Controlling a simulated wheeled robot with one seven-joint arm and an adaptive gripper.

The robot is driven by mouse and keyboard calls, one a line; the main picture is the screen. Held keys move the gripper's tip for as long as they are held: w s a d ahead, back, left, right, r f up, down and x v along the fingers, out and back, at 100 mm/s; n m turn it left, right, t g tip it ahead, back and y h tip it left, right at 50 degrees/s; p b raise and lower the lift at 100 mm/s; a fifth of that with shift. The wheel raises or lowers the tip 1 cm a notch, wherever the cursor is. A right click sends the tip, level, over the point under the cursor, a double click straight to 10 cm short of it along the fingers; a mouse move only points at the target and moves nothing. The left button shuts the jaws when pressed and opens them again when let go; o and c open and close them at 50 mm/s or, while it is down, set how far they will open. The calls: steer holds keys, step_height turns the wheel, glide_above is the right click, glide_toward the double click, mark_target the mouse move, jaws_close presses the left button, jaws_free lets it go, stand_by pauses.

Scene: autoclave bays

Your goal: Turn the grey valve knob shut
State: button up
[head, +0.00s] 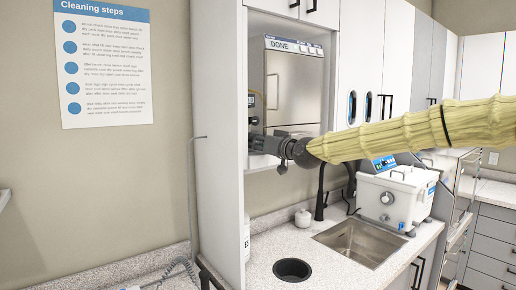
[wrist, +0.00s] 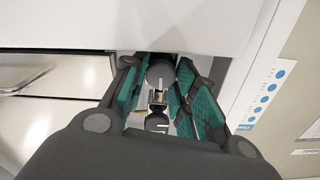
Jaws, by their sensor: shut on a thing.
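The grey valve knob (wrist: 160,76) shows in the wrist view as a rounded dark grey piece between my fingers, with a small metal fitting (wrist: 158,98) just below it. My gripper (wrist: 162,82) is shut on it, with green ribbed pads on both sides. Much of the knob is hidden by the fingers and the gripper body. In the head view my gripper (head: 262,143) is at the left front of the shelf bay, beside the autoclave (head: 294,85). The knob cannot be made out there, and I cannot tell its turn angle.
A tall white cabinet side panel (head: 218,150) stands close left of my gripper. Below are a sink (head: 357,243), a round black opening (head: 292,269) and a white lidded tank (head: 395,195). A steps poster (head: 105,60) hangs on the left wall.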

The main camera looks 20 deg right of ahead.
steer(key=shift+m, duration=0.3)
steer(key=o, duration=1)
steer(key=shift+o, duration=0.2)
steer(key=shift+s+d, duration=0.1)
steer(key=v, duration=1.1)
steer(key=shift+s+d, duration=0.15)
steer(key=shift+s, duration=0.2)
